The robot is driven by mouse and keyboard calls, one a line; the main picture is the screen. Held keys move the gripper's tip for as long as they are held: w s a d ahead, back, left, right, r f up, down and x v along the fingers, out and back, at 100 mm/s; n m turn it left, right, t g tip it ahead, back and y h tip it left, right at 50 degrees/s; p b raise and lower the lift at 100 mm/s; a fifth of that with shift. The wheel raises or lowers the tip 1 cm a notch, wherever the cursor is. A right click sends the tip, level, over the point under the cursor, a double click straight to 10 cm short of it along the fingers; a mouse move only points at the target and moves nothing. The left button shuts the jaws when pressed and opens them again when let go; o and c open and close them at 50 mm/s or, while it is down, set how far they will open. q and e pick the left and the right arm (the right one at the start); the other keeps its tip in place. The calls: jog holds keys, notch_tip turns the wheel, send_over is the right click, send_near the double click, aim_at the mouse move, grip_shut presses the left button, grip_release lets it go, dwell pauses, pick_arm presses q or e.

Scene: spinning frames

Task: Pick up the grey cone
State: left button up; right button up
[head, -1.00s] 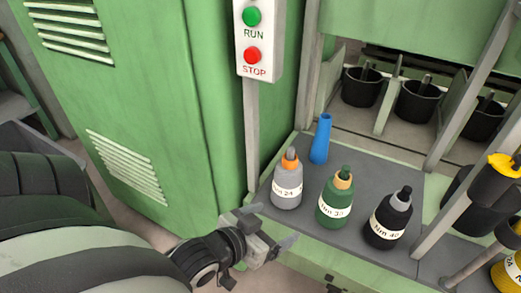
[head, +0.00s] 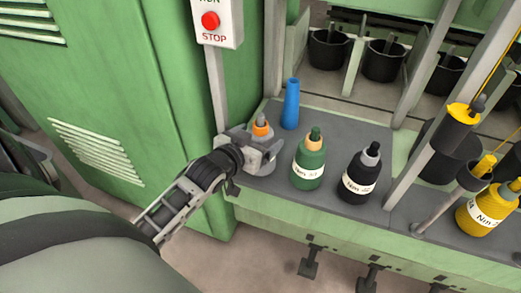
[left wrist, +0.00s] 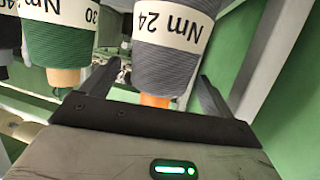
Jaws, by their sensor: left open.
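The grey cone (head: 258,160) stands upright on the machine's dark shelf, at its left end, with an orange tip on top. My left gripper (head: 268,150) is at the cone and partly hides it in the head view. In the left wrist view the grey cone (left wrist: 172,62), labelled "Nm 24", appears upside down between the two spread fingers of my left gripper (left wrist: 150,95). The fingers are open, one on each side of it. Whether either finger touches the cone I cannot tell. My right gripper is not in view.
A green cone (head: 309,163) stands close to the right of the grey one, with a black cone (head: 361,176) beyond it. A blue tube (head: 290,104) stands just behind. A control post with a red stop button (head: 210,20) rises at the left. A yellow cone (head: 485,208) stands far right.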

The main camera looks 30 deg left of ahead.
pick_arm(q)
jog(key=x, duration=0.3)
jog(key=shift+w+f, duration=0.15)
jog(key=shift+w, duration=0.05)
jog(key=shift+c, duration=0.4)
jog(key=c, duration=1.3)
jog(key=shift+o, duration=0.2)
